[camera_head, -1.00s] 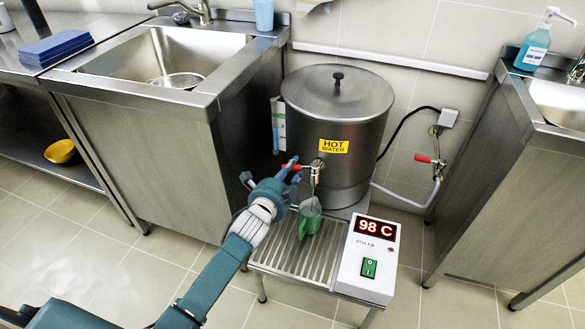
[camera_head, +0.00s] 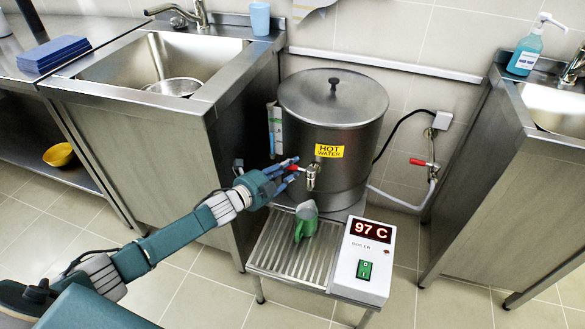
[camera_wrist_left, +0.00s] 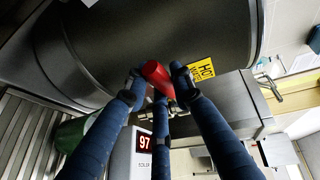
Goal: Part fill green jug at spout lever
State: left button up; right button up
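The green jug (camera_head: 306,224) stands on the slatted drip tray below the spout (camera_head: 311,178) of the steel hot water boiler (camera_head: 334,112). Its inside looks greyish; the fill level cannot be made out. The jug is partly hidden in the left wrist view (camera_wrist_left: 70,133). The red spout lever (camera_head: 288,163) points left. My left gripper (camera_head: 284,172) is at this lever, its fingers spread. In the left wrist view the red lever (camera_wrist_left: 156,76) lies between the separated fingertips; contact is unclear. No water stream is visible. My right gripper is out of view.
The drip tray (camera_head: 285,262) has free room in front of the jug. A boiler control box (camera_head: 362,268) reading 97 C stands right of it. Steel sink cabinets (camera_head: 165,150) flank the boiler. A red-handled wall valve (camera_head: 418,162) is at right.

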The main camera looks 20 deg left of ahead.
pick_arm(q)
jog(key=o, duration=0.3)
jog(key=shift+d, duration=0.1)
jog(key=shift+o, duration=0.2)
jog(key=shift+s, duration=0.1)
jog(key=v, duration=1.1)
jog(key=shift+s+a, duration=0.2)
jog(key=shift+s, duration=0.15)
jog(key=shift+r, duration=0.15)
